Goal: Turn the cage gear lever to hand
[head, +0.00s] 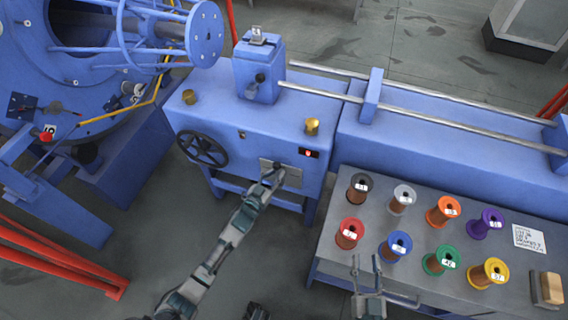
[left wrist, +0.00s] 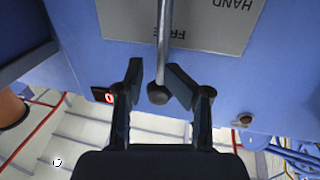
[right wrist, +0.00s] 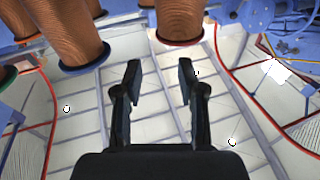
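The cage gear lever (left wrist: 163,40) is a thin metal rod with a black ball knob (left wrist: 158,95) at its end. It stands in front of a grey plate (left wrist: 205,22) reading HAND and what looks like FREE, upside down in the left wrist view. The plate (head: 291,174) is on the front of the blue gearbox (head: 258,140) in the head view. My left gripper (left wrist: 156,78) is open, with one finger on each side of the knob and gaps visible. In the head view, my left gripper (head: 273,177) covers most of the lever. My right gripper (head: 366,264) is open and empty over the bench's front edge.
A small display with a red light (head: 308,153) sits above the plate. A black handwheel (head: 203,148) is at its left. The grey bench (head: 335,215) holds several coloured wire spools, close to my right gripper. Red rails (head: 60,258) stand at lower left.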

